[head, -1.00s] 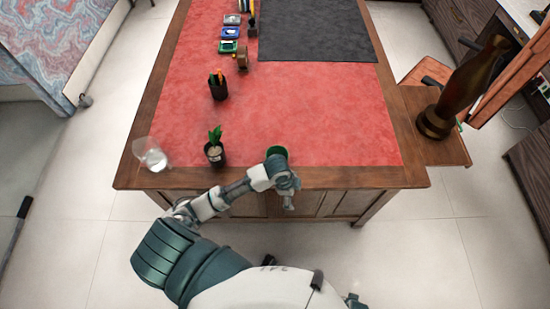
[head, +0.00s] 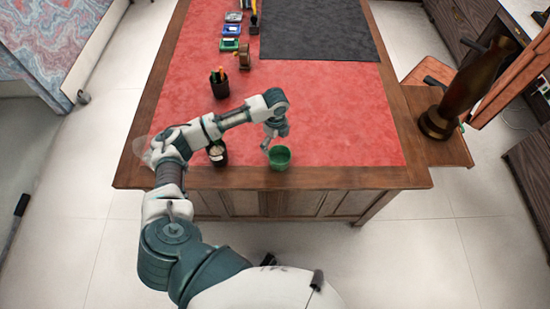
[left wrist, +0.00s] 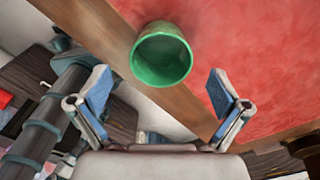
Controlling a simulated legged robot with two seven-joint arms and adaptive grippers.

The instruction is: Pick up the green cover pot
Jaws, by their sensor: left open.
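The green cover pot (head: 279,157) stands near the front edge of the red-topped desk in the head view. In the left wrist view the pot (left wrist: 161,55) is seen from above, with its round rim and hollow inside, ahead of the fingertips. My left gripper (head: 273,142) is just above and beside the pot in the head view. In the left wrist view its two fingers (left wrist: 165,98) are spread wide with nothing between them. The right gripper is not in view.
A dark pot (head: 217,155) is partly hidden behind my left arm. A black pen holder (head: 219,88) stands further back. A dark vase (head: 462,90) is on the right side shelf. The desk's right front is clear.

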